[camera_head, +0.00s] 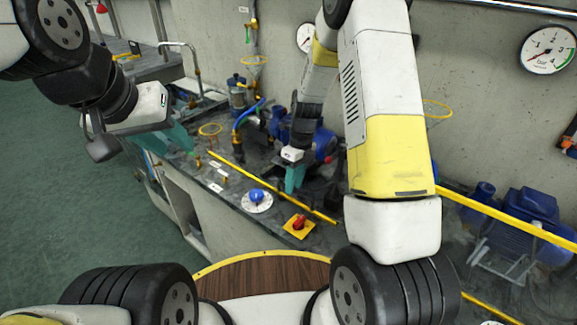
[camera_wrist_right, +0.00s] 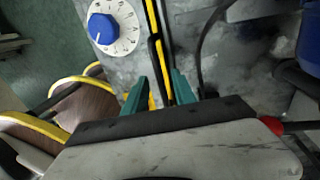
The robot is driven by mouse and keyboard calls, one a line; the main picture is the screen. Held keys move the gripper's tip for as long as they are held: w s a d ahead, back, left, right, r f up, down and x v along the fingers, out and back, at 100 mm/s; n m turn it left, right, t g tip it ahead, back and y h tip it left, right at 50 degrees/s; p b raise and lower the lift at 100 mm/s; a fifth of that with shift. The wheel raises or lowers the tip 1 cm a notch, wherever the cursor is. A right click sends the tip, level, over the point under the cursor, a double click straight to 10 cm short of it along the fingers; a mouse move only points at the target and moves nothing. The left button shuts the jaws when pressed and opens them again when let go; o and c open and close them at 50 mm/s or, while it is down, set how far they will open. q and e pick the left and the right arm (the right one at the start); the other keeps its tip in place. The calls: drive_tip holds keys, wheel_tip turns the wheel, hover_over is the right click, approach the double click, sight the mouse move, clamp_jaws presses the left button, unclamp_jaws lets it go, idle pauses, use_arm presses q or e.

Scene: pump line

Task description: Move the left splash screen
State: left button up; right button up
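A thin yellow bar (camera_head: 262,184), apparently the top edge of the left splash screen, runs diagonally along the bench front. Any clear panel below it is hard to make out. In the right wrist view the yellow edge (camera_wrist_right: 156,50) runs down between my right gripper's teal fingertips. My right gripper (camera_head: 293,182) is over the bar's middle; in its wrist view (camera_wrist_right: 160,90) the fingers are apart, with gaps beside the bar. I cannot tell its height above the bar. My left gripper (camera_head: 178,138), teal-fingered, is by the bench's left end, away from the bar; its opening is unclear.
A blue dial (camera_head: 257,198) and a red knob on a yellow plate (camera_head: 299,226) sit on the bench front. A blue pump (camera_head: 310,140) stands behind the bar. Another clear screen with a yellow edge (camera_head: 510,218) stands before a blue motor (camera_head: 525,220). Open floor (camera_head: 70,220) lies left.

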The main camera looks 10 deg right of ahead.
clamp_jaws()
drive_tip(key=shift+r, duration=0.1)
idle(1.3)
